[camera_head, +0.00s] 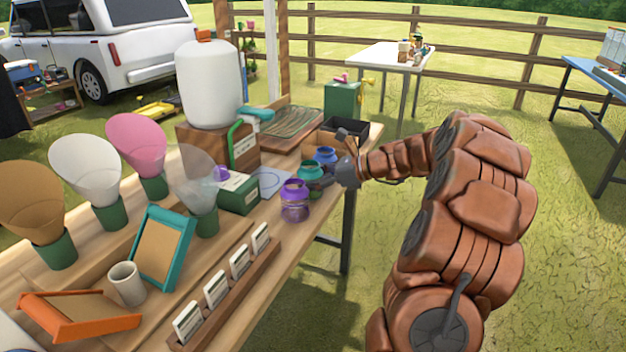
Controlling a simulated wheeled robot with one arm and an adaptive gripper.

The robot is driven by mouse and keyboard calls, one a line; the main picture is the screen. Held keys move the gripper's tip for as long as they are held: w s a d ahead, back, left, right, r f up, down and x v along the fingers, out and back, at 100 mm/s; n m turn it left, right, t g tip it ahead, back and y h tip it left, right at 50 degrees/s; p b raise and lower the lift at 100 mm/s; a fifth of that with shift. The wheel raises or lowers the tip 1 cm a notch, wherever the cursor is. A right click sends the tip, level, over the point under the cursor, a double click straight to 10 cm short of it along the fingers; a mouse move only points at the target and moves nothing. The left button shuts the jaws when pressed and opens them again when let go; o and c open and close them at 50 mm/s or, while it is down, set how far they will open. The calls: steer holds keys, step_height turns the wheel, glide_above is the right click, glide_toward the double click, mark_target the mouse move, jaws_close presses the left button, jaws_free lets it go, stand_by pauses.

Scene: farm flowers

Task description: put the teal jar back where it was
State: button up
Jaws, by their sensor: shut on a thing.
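The teal jar (311,174) is near the table's right edge, between the purple jar (295,203) and the blue jar (326,156). It looks upright, with its lower part hidden by the purple jar and my gripper. My gripper (322,181) reaches in from the right and is shut on the teal jar. I cannot tell whether the jar's base touches the table. A white sheet with a blue ring (270,181) lies on the table just left of the jars.
A green box (239,195) stands left of the sheet. A black tray (343,132) and a white tank on a wooden crate (210,85) are behind. A card rack (222,290), teal frame (162,247) and flower cones fill the front left. Grass lies right of the table (285,262).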

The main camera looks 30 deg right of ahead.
steer(key=o, duration=1.2)
steer(key=shift+f, duration=0.1)
steer(key=shift+c, duration=0.2)
steer(key=shift+s+d+r, duration=0.1)
steer(key=shift+r, duration=0.1)
steer(key=p+v, duration=0.1)
steer(key=v, duration=1)
steer(key=shift+s+d+r, duration=0.15)
steer(key=shift+s+d, duration=0.05)
steer(key=shift+s, duration=0.1)
steer(key=shift+a, duration=0.15)
